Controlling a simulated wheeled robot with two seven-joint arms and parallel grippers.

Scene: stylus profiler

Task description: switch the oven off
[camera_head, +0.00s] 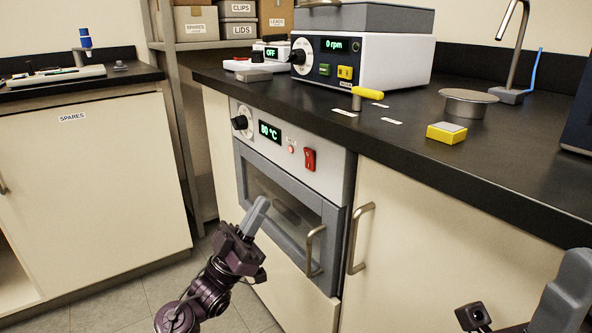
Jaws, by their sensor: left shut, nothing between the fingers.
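The oven (331,178) is built into the cabinet under the black counter, with its door closed. Its panel has a black knob (240,122), a green display (270,132) that appears to read 80 °C, a small red lamp (291,149) and a red rocker switch (310,160). My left gripper (262,203) is shut and empty, in front of the oven door, below and left of the switch and apart from it. My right gripper (572,275) is partly in view at the lower right corner, far from the switch; its fingers are cut off by the edge.
The oven door handle (315,250) and a cabinet handle (358,236) stick out. On the counter (480,175) stand a white device (375,62) reading 0 rpm, a yellow block (446,132) and a metal dish (467,102). The space before the oven panel is clear.

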